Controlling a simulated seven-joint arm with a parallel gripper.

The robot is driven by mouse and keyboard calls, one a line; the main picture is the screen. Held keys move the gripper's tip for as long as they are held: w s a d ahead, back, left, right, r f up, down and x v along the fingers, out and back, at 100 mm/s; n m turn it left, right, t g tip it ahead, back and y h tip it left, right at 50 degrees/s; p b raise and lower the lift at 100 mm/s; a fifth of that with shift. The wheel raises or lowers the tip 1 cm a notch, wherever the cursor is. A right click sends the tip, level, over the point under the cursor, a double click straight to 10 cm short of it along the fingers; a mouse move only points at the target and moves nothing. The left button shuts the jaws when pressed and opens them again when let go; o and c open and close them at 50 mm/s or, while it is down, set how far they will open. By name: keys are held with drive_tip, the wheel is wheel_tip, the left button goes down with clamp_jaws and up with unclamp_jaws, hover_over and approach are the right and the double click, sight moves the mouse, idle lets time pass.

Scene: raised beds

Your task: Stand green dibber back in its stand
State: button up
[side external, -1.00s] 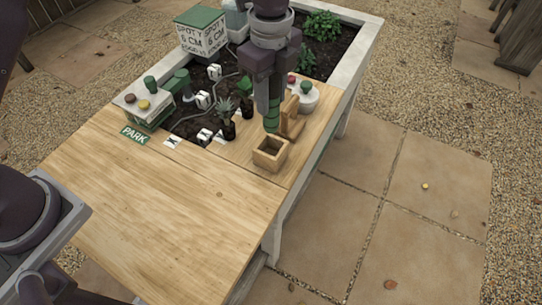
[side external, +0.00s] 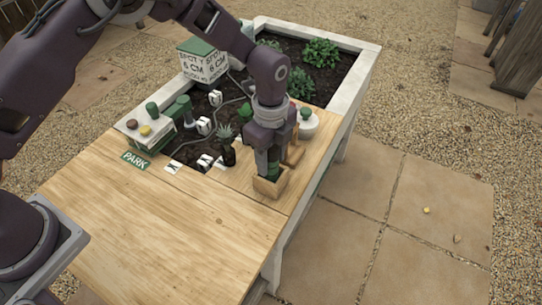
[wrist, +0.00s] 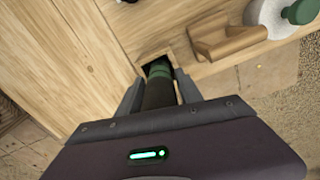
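The green dibber (wrist: 158,70) is between the two fingers of my gripper (side external: 268,165), which is shut on it. In the wrist view the gripper (wrist: 160,88) has one finger on each side of the dibber's dark part. The dibber is roughly upright, and its green lower part goes into the opening of a small square wooden box. This box (side external: 271,188), which looks like the stand, sits near the right edge of the wooden board. In the wrist view its rim (wrist: 141,68) shows around the dibber. The dibber's lower end is hidden inside.
An angled wooden piece (side external: 295,152) stands close behind the box, with a white round object with a green knob (side external: 307,122) beyond it. A potted plant (side external: 228,153) is to the left. The front of the wooden board (side external: 170,225) is clear.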

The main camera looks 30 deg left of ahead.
drive_tip(key=shift+o, duration=0.6)
